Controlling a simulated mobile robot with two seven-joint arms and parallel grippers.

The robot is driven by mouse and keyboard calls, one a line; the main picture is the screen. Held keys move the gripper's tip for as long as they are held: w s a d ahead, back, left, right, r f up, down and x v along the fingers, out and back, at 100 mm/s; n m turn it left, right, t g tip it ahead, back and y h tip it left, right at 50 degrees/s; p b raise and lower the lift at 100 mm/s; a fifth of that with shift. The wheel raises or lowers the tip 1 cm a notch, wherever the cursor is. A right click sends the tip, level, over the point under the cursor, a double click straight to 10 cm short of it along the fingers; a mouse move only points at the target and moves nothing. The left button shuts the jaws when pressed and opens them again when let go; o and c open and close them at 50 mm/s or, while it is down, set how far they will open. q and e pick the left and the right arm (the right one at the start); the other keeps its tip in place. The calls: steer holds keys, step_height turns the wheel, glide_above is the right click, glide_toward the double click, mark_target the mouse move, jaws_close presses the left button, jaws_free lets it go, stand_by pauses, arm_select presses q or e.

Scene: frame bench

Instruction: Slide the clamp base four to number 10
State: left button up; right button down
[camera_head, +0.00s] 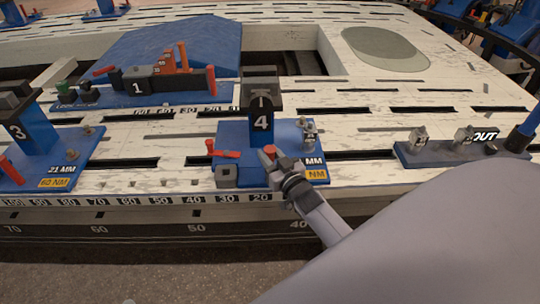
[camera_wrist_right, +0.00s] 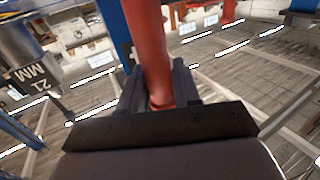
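Clamp base four is a blue plate (camera_head: 230,135) on the slotted white bench in the head view, with a black upright marked 4 (camera_head: 262,122). Its front edge is by the 30 and 20 marks of the scale (camera_head: 228,198). A red lever (camera_head: 222,152) is at its left. My right gripper (camera_head: 270,154) reaches in from the lower right over the base's front. In the right wrist view a red handle (camera_wrist_right: 154,50) stands between my fingers (camera_wrist_right: 158,92), which appear shut on it. The 10 mark is hidden behind my arm.
Clamp base 1 (camera_head: 185,97) stands behind to the left, clamp base 3 (camera_head: 60,150) at the far left.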

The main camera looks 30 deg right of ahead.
steer(key=shift+s+d+p, duration=0.35)
steer(key=shift+s+d, duration=0.05)
steer(key=shift+d, duration=0.3)
arm_select(q)
steer(key=a, duration=0.1)
steer(key=p, duration=0.1)
steer(key=s+a+y+p, duration=0.1)
steer(key=shift+a+r+m, duration=0.3)
arm_select(e)
steer(key=s+d, duration=0.5)
steer(key=d, duration=0.3)
steer(key=s+d, duration=0.5)
steer(key=d, duration=0.3)
steer(key=shift+d, duration=0.2)
arm_select(q)
steer(key=shift+w+d+r, duration=0.1)
arm_select(e)
steer(key=c, duration=0.9)
jaws_free()
steer(key=shift+d, duration=0.1)
steer(key=shift+c, duration=0.2)
arm_select(q)
steer(key=shift+w+d+r, duration=0.1)
steer(key=shift+w+r, duration=0.05)
steer(key=shift+r, duration=0.05)
